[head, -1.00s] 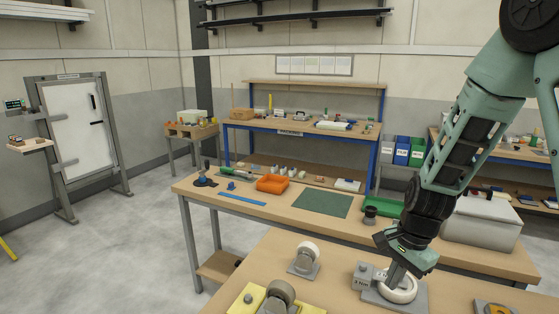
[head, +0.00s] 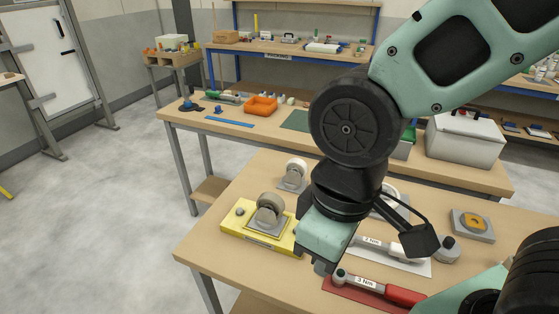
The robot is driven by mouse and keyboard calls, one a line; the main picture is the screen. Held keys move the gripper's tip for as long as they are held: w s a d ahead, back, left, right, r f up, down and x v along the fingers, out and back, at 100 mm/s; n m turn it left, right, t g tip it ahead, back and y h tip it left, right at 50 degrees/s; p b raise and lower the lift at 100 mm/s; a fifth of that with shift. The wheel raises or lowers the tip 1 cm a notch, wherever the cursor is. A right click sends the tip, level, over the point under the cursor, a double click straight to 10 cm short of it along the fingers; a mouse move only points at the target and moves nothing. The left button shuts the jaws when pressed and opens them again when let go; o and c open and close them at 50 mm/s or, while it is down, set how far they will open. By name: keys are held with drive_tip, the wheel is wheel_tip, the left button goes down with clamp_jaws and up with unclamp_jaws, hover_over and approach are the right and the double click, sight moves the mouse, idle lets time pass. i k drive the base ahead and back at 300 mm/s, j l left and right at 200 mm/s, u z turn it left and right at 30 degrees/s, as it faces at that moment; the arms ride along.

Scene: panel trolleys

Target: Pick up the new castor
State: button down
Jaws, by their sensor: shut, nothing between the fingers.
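Two castors stand on the near bench in the head view. One castor (head: 269,212), with a grey wheel and metal plate, sits upright on a yellow block (head: 236,222). The other, a pale-wheeled castor (head: 293,174), stands on the bench behind it. I cannot tell which is the new one. A white ring-like wheel (head: 391,189) is partly hidden behind my arm. My gripper (head: 322,268) points down at the right of the yellow block, apart from both castors. It is shut and empty; its fingertips are small and partly hidden by its body.
A torque wrench (head: 390,246) marked 2 Nm and a red-handled one (head: 375,287) marked 3 Nm lie right of my gripper. A grey plate with an orange disc (head: 474,222) lies farther right. A second bench (head: 180,116) stands behind. The bench's front left is clear.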

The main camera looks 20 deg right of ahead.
sight(296, 169)
drive_tip(key=i+j+z, duration=0.1)
drive_tip(key=j, duration=0.25)
drive_tip(key=i+j+z, duration=0.15)
drive_tip(key=j, duration=0.25)
drive_tip(key=i+j+z, duration=0.1)
drive_tip(key=i+j, duration=0.15)
drive_tip(key=j, duration=0.2)
drive_tip(key=i+j+z, duration=0.15)
drive_tip(key=j, duration=0.25)
drive_tip(key=i+j+z, duration=0.1)
drive_tip(key=j, duration=0.3)
drive_tip(key=i+j+z, duration=0.15)
drive_tip(key=j, duration=0.3)
drive_tip(key=j+z, duration=0.1)
drive_tip(key=j, duration=0.35)
